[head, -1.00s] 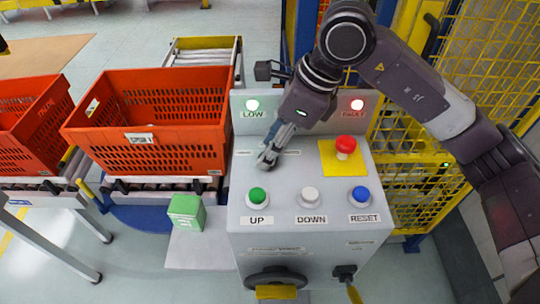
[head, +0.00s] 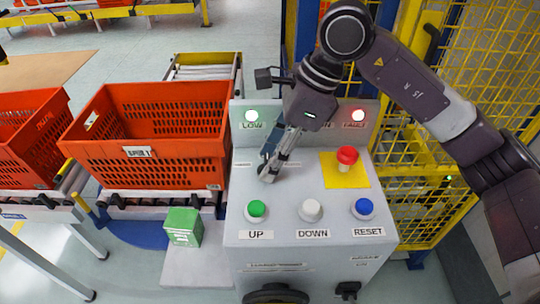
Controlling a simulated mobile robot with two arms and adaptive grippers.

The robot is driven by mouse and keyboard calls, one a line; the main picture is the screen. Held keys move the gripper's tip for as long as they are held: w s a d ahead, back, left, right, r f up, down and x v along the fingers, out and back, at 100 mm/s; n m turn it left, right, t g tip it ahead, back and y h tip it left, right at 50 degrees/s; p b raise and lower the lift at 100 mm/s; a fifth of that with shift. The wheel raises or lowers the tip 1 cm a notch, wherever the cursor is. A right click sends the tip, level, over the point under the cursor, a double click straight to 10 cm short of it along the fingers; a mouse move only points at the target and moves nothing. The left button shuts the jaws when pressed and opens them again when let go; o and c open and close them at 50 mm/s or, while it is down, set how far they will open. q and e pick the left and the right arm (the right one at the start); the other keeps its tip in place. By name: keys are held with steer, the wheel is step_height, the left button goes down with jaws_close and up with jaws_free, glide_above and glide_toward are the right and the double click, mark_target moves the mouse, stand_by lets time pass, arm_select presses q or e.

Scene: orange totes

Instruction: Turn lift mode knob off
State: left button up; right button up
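A grey control box (head: 300,258) stands in front of me. My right gripper (head: 265,172) points down at the left of its sloped top, left of the red mushroom button (head: 347,156) on a yellow square. The fingers look close together, but whether they are shut or hold anything cannot be made out. The lift mode knob is not visible; the gripper covers that part of the panel. The panel carries a green UP button (head: 257,209), a white DOWN button (head: 311,210) and a blue RESET button (head: 363,208). My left gripper is out of view.
Orange totes (head: 150,130) sit on rollers at left. A green box (head: 183,228) lies on a pale surface left of the control box. A yellow mesh fence (head: 490,60) stands at right.

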steer(key=o, duration=0.3)
steer(key=shift+o, duration=0.2)
steer(key=v, duration=1.2)
steer(key=shift+d, duration=0.1)
